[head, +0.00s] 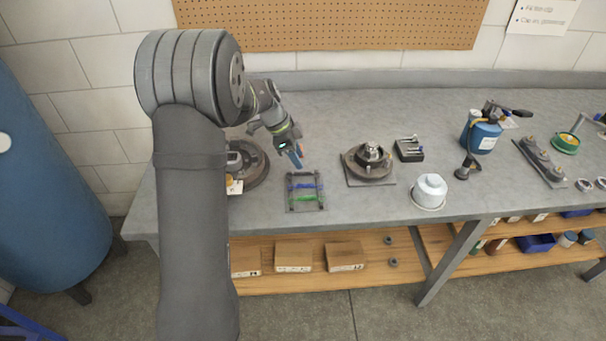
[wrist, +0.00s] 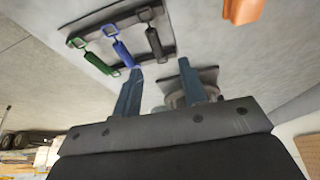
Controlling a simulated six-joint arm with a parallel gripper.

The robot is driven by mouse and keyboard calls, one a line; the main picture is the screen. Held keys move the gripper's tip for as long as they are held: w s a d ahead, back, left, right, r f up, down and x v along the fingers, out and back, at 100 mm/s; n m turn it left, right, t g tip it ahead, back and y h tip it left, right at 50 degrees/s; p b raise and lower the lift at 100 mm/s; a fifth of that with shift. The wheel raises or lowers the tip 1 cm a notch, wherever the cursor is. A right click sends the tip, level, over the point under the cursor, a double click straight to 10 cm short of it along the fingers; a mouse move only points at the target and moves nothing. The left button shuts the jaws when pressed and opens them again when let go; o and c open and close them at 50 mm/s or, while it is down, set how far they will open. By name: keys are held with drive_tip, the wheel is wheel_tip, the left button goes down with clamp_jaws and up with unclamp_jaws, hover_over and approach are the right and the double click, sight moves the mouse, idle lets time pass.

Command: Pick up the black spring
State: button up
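The black spring (wrist: 154,42) lies in a dark rack (wrist: 77,43) beside a blue spring (wrist: 122,52) and a green spring (wrist: 99,63). The rack also shows on the bench in the head view (head: 291,203), with the blue spring (head: 305,186) and green spring (head: 303,197) clear; the black one is hard to make out there. My gripper (wrist: 160,67) is open, its two blue fingers apart with nothing between them. In the wrist view the fingertips appear just below the black spring's near end. In the head view my gripper (head: 296,160) is above the rack's back edge.
A round hub on a square plate (head: 368,164) stands right of the rack, and a brake disc (head: 253,168) stands left, partly behind my arm. A white canister (head: 430,189) and a blue torch bottle (head: 481,134) are farther right. The bench (head: 330,120) behind is clear.

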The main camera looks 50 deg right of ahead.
drive_tip(key=x, duration=0.5)
drive_tip(key=shift+a+f, duration=0.1)
drive_tip(key=shift+a, duration=0.15)
clamp_jaws()
drive_tip(key=shift+r, duration=0.7)
wheel_tip(320, 180, up, 3)
drive_tip(key=s+r, duration=0.9)
drive_tip(key=s, duration=0.2)
drive_tip(key=shift+s+r, duration=0.35)
drive_tip(key=shift+r, duration=0.05)
